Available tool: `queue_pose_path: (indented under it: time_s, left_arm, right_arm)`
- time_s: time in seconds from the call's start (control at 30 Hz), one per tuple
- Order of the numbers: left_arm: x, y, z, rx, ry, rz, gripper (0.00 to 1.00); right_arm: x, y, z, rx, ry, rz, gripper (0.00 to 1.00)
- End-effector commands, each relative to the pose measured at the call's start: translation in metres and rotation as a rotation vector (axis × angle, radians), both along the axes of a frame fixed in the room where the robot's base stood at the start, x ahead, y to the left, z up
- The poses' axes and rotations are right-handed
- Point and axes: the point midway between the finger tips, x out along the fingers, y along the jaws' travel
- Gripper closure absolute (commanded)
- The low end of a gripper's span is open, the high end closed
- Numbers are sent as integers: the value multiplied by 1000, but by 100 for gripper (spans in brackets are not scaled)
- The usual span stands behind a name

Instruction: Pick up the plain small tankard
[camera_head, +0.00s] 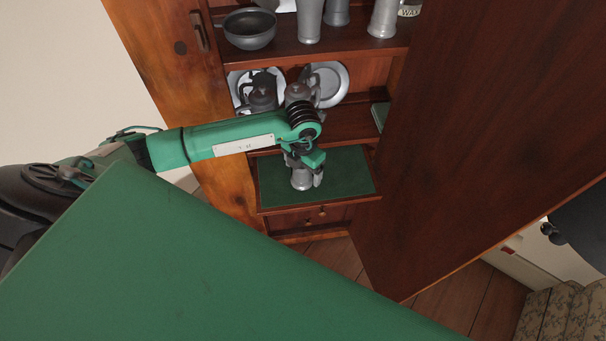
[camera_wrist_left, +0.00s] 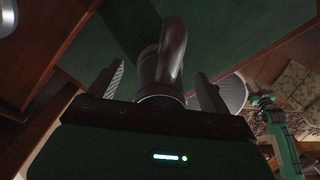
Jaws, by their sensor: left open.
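A small grey tankard (camera_head: 301,181) stands on the green-topped pull-out board (camera_head: 345,172) of the cupboard. My left gripper (camera_head: 304,166) reaches down over it from above and hides its upper part. In the left wrist view a dark, rounded pewter form, seemingly the tankard (camera_wrist_left: 168,58), shows between the two fingers of the open left gripper (camera_wrist_left: 158,74). There are gaps between it and both fingers, so it is not clasped. Whether the tankard's surface is plain cannot be told.
The shelf above holds dark lidded vessels (camera_head: 263,93) and a pewter plate (camera_head: 329,84). The top shelf has a bowl (camera_head: 249,30) and tall pewter vessels (camera_head: 310,20). A large wooden door (camera_head: 480,130) stands right of the board. The board's right part is bare.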

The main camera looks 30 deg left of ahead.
Motion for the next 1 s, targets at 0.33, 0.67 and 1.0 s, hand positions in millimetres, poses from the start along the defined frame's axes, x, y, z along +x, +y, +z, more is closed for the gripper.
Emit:
queue_pose_path:
  time_s: [0.33, 0.67, 1.0]
  left_arm:
    - [0, 0, -4, -1, 0, -1, 25]
    - [0, 0, -3, -1, -1, -1, 76]
    - [1, 0, 17, -2, -4, -2, 77]
  right_arm:
    - [3, 0, 0, -1, -1, 0, 64]
    - [3, 0, 0, -1, -1, 1, 64]
    - [3, 0, -1, -2, 3, 0, 64]
